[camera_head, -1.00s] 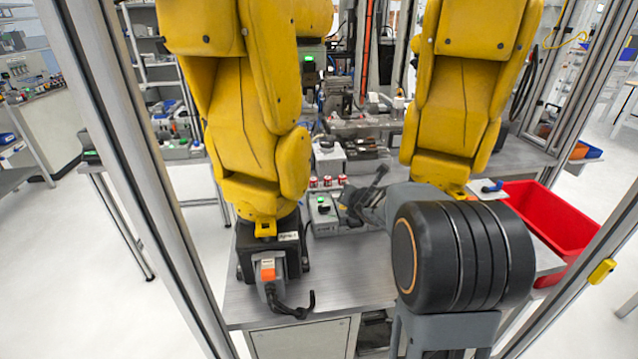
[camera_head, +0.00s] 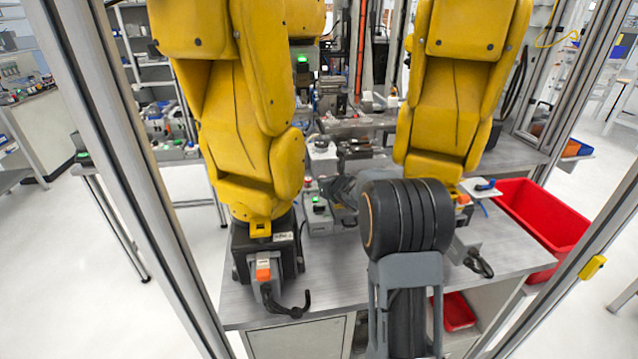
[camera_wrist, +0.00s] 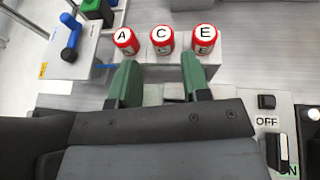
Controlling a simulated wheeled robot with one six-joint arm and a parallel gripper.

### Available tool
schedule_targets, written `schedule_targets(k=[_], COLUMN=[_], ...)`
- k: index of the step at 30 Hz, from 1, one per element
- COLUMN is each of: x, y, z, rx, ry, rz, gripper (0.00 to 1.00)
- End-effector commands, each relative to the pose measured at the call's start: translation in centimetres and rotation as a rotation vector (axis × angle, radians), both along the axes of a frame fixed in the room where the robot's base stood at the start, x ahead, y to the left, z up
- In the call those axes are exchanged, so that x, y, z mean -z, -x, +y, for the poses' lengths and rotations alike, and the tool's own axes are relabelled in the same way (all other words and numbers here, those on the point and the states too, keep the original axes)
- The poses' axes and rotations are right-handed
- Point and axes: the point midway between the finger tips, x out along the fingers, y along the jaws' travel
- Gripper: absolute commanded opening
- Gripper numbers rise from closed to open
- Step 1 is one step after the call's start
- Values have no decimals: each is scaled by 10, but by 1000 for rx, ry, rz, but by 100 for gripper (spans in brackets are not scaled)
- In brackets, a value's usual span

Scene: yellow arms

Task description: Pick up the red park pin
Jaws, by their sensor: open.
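Three short red cylinders with white lettered tops stand in a row in the wrist view: A (camera_wrist: 126,42) at left, C (camera_wrist: 162,39) in the middle and E (camera_wrist: 204,39) at right. I cannot tell which one is the park pin. My gripper (camera_wrist: 158,65) is open, its two green fingers pointing towards the row, with nothing between them. The left fingertip lies just below A, the right one just below E, and C stands beyond the gap. In the head view my own arm hides the gripper and most of the row.
A grey box with an OFF label (camera_wrist: 266,122) is close at the right of my gripper. A white plate with a blue handle (camera_wrist: 69,44) lies at left. Two yellow arms (camera_head: 238,130) (camera_head: 445,100) flank the bench. A red bin (camera_head: 545,225) is at right.

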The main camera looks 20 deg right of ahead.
Motion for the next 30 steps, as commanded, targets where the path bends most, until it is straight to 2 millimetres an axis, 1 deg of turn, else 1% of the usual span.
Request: schedule_targets(k=[5, 12, 15, 19, 25, 26, 30], x=[3, 15, 18, 21, 21, 21, 21], y=[-9, -37, -45, -49, -49, -49, -49], z=[-1, -3, -3, -4, -4, -4, -4], rx=[-1, -3, -2, -2, -1, -1, -1], ry=[0, -1, -1, 0, 1, 1, 0], rz=[2, 1, 1, 0, 0, 0, 0], gripper=[43, 43, 43, 43, 43, 42, 29])
